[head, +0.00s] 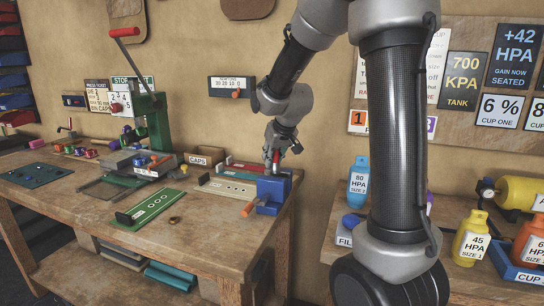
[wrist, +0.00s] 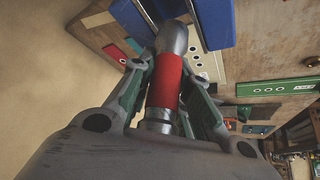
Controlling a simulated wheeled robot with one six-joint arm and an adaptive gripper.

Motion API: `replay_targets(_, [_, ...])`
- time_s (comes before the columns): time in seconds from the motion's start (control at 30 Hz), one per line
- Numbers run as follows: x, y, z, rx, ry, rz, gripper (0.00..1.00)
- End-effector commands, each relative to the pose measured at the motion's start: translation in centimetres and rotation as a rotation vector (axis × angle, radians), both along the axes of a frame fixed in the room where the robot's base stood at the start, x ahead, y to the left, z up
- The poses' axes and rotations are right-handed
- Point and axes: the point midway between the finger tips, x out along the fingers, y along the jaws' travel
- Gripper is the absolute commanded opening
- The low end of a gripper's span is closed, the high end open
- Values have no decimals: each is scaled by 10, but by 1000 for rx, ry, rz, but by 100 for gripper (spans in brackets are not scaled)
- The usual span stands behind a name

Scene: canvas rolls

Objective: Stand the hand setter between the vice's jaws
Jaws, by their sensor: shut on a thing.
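The blue vice (head: 270,194) stands at the right end of the workbench, with an orange-ended handle at its front. My gripper (head: 277,155) is right above it, pointing down. It is shut on the hand setter (wrist: 168,82), which has a red grip and a rounded grey end. In the wrist view the fingers (wrist: 168,92) close on both sides of the red grip. The grey end lies in the picture between two blue vice jaws (wrist: 217,22). I cannot tell whether it is down between them or still above. The setter's lower part is hard to make out in the head view.
A green plate (head: 150,210) with holes and paler plates lie left of the vice. A CAPS box (head: 204,157) and a green press (head: 150,115) stand farther left. A second bench with labelled bottles (head: 470,238) is at the right. The wall is close behind.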

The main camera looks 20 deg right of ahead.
Motion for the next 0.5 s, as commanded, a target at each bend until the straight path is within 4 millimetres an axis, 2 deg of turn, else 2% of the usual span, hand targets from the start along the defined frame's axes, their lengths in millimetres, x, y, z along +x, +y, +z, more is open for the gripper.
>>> replay_targets(0.33, [0,0,-7,0,-2,0,0])
replay_targets(0.37, [0,0,-7,0,-1,0,24])
replay_targets(0.43, [0,0,-7,0,-1,0,37])
replay_targets(0.5, [0,0,-7,0,-1,0,40])
